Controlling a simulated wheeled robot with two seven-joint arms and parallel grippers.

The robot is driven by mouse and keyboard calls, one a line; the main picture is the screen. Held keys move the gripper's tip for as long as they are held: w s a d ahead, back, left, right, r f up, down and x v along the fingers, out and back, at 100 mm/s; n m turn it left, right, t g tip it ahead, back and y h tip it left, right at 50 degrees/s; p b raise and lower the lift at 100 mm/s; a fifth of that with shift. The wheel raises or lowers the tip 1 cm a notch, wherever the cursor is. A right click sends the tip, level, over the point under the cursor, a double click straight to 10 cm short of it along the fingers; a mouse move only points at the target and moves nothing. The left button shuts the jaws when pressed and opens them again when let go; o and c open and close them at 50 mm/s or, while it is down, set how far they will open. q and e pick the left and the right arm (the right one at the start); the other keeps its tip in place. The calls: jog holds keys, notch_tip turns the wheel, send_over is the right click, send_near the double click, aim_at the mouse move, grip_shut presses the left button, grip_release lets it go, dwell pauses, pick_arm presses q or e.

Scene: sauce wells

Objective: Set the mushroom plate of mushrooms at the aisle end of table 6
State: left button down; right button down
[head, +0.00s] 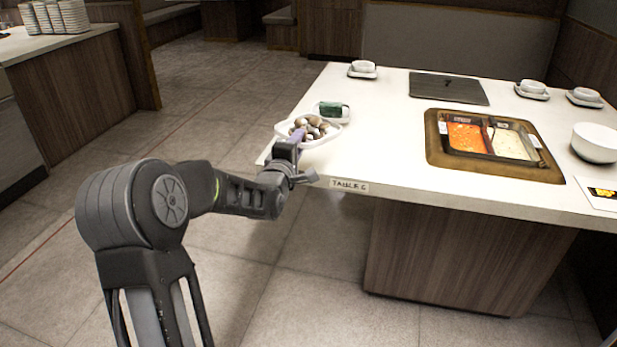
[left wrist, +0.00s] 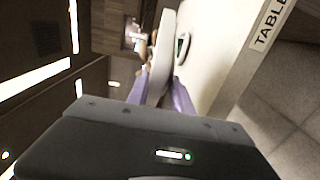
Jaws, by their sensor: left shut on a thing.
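The mushroom plate (head: 328,138), white and heaped with brown and pale mushrooms (head: 314,126), is at the left end of table 6 (head: 390,125). My left gripper (head: 297,138) is shut on the plate's near rim. In the left wrist view the plate (left wrist: 166,42) shows nearly edge-on between the purple fingers (left wrist: 161,95). The plate looks about level in the head view. I cannot tell whether its underside touches the tabletop. The "TABLE 6" label (head: 349,186) is on the table's front edge. My right gripper is out of view.
A small white dish with a dark green item (head: 334,111) stands just behind the plate. A hot pot with red and pale broths (head: 490,139) is set in the table. Cups on saucers (head: 362,67), a dark panel (head: 448,88) and a white bowl (head: 595,143) are farther off.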

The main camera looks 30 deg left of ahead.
pick_arm(q)
jog(key=shift+r, duration=0.1)
notch_tip(320, 180, down, 6)
jog(key=shift+b, duration=0.4)
jog(key=shift+d, duration=0.1)
jog(key=shift+f, duration=2.05)
jog(key=shift+b, duration=0.3)
jog(key=shift+f, duration=0.15)
jog(key=c, duration=1.1)
grip_release()
